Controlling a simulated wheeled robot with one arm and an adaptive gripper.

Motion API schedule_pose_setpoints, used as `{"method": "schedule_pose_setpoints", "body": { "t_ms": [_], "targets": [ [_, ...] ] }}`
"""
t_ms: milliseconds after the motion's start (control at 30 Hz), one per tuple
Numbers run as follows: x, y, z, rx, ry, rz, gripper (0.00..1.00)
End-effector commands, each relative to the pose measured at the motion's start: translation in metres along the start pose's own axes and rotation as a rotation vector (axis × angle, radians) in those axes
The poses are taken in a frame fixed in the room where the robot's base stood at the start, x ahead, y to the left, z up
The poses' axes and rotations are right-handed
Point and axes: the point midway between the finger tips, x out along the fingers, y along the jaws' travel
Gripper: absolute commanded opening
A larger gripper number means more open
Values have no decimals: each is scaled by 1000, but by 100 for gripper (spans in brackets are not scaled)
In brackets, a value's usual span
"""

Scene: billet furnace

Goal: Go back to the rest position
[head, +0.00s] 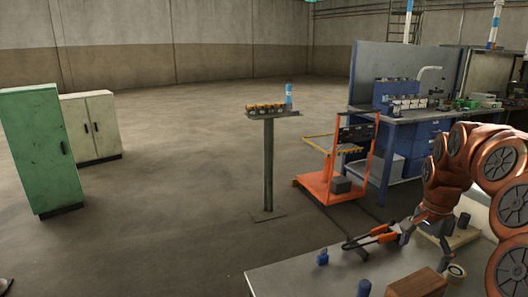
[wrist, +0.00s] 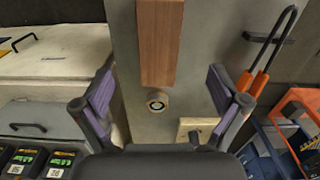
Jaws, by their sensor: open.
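My gripper (wrist: 160,88) is open in the wrist view, its two purple-padded fingers spread wide with nothing held between them. In the head view my orange arm arches in from the right and the gripper (head: 404,232) hangs low at the grey table (head: 290,280). A reddish-brown block (wrist: 160,40) and a small round ring-like part (wrist: 157,101) show between and beyond the fingers. The block (head: 416,284) also shows at the table's front in the head view. Tongs with orange handles (wrist: 258,80) lie to the right of the fingers in the wrist view.
A small blue item (head: 322,258) and a dark blue cylinder (head: 364,289) stand on the table. An orange cart (head: 328,187), a post stand (head: 268,165) and a blue workbench (head: 425,135) stand behind. A green cabinet (head: 38,150) is left. Open floor lies between.

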Motion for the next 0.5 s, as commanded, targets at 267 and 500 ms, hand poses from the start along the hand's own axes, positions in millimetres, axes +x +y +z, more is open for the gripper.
{"method": "schedule_pose_setpoints", "body": {
  "t_ms": [267,500],
  "targets": [
    [-24,0,64,-231,-12,-2,97],
    [-38,17,138,-489,-29,12,97]
  ]
}}
